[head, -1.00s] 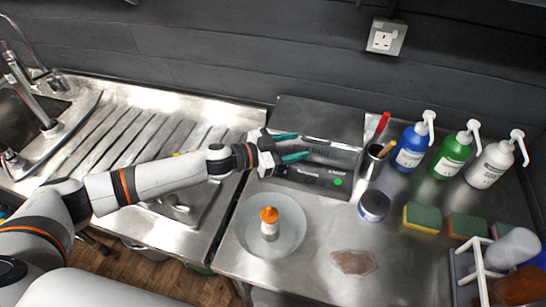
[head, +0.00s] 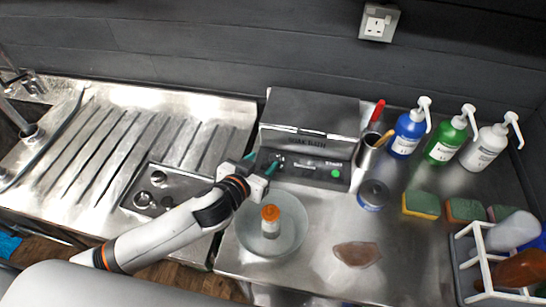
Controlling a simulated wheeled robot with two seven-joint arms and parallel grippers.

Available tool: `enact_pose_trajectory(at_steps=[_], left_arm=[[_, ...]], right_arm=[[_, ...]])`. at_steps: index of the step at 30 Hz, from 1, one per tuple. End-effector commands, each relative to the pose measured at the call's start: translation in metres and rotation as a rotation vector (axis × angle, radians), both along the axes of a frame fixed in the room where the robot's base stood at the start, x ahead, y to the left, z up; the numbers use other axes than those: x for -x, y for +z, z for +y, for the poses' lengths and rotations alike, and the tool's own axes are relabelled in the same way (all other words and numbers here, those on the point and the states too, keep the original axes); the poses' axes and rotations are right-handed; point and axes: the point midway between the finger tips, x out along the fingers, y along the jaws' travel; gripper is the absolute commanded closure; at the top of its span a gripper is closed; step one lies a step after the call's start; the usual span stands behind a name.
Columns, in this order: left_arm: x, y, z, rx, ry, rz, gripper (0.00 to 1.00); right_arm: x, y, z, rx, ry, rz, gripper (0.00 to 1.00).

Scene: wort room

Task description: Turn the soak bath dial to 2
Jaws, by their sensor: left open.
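The soak bath (head: 312,112) is a dark metal box with a lettered front, standing against the back wall at the centre. Its sloping front panel has a dark display strip and a green light (head: 335,173) at the right. My left gripper (head: 264,161), with teal fingers, is open at the left end of this panel. The dial is hard to make out; a small knob-like shape shows by the fingertips, partly hidden by them. I cannot tell its setting or whether the fingers touch it. My right gripper is not in view.
A bowl (head: 295,237) with an orange-capped bottle (head: 270,221) sits just in front of the bath. A metal cup (head: 367,156) with tools and a round jar (head: 373,194) stand to the right. Pump bottles, sponges and a white rack (head: 466,262) are farther right.

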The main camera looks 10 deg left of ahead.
Motion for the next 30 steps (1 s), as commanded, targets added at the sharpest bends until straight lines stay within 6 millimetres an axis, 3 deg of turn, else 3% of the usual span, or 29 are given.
enact_pose_trajectory(at_steps=[4,9,15,30], left_arm=[[0.001,-0.034,0.0,-0.003,-0.001,0.004,0.49],[-0.032,-0.042,-0.009,-0.001,0.0,-0.001,0.49],[-0.056,-0.054,-0.015,-0.001,0.0,-0.001,0.49],[-0.067,-0.06,-0.019,0.0,-0.002,-0.001,0.51]], right_arm=[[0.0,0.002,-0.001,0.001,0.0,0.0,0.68],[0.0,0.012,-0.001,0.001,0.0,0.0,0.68],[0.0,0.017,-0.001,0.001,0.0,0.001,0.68],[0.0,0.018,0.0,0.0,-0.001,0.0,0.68]])
